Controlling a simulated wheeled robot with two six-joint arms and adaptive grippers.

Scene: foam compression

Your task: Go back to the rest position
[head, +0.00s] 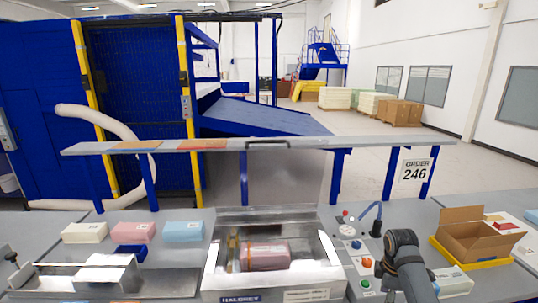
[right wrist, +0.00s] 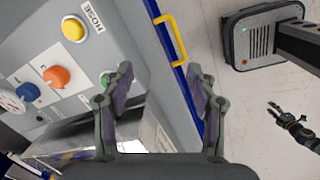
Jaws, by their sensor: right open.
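My right arm (head: 405,265) comes up from the lower right in the head view, beside the control panel; its fingers do not show there. In the right wrist view my right gripper (right wrist: 158,108) is open with nothing between its fingers, near the panel buttons and the bench's blue edge. A small dark gripper, my left one (right wrist: 275,115), shows at the right of that view over the floor; its fingers look apart and empty.
The control panel (head: 357,258) has several coloured buttons. An open carton (head: 470,238) sits in a yellow tray (head: 478,262) at right. Cream (head: 85,232), pink (head: 134,232) and blue (head: 183,231) blocks stand at left, near a blue tray (head: 129,251). A raised shelf (head: 330,143) crosses behind.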

